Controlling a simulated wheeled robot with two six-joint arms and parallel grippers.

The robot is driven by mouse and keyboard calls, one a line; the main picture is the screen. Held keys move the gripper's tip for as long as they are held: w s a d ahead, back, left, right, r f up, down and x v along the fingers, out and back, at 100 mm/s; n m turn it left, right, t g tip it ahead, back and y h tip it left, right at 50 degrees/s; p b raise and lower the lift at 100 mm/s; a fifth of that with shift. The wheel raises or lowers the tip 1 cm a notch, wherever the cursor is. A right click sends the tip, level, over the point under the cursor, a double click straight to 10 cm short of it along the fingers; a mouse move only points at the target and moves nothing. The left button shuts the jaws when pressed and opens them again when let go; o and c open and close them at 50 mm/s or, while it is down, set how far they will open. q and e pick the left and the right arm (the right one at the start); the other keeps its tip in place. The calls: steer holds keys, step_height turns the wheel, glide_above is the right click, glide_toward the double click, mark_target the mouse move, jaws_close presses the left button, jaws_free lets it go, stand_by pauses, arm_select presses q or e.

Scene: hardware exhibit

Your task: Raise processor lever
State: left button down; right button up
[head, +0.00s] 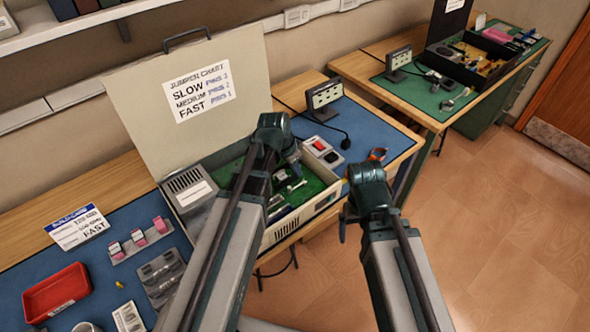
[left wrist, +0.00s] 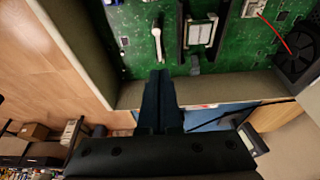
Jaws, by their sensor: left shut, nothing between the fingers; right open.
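The open computer case (head: 325,199) holds a green circuit board, which fills the top of the left wrist view (left wrist: 130,20). A thin pale metal lever (left wrist: 157,42) with a rounded end lies on the board, left of a light processor-like block (left wrist: 201,32). My left gripper (head: 295,168) is over the case, shut and empty. In the left wrist view its fingertips (left wrist: 161,76) are just below the lever's lower end in the picture; I cannot tell if they touch. In the head view my arm hides much of the board. My right gripper (head: 345,226) is open and empty, outside the case.
The case lid (head: 130,110) stands open with a jumper chart. A black fan (left wrist: 299,52) and red wire (left wrist: 274,36) are inside. A red tray (head: 57,292) and small parts lie on the left mat. A small display (head: 325,97) stands behind.

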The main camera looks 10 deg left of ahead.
arm_select(q)
steer(key=shift+r, duration=0.1)
steer(key=shift+r+p, duration=0.5)
steer(key=shift+p, duration=0.1)
steer(key=s+a+r+p, duration=0.4)
steer(key=s+r+p, duration=0.1)
steer(key=r+p, duration=0.4)
steer(key=shift+s+a+r+p, duration=0.2)
steer(key=shift+s+r+p, duration=0.15)
steer(key=shift+r+p, duration=0.1)
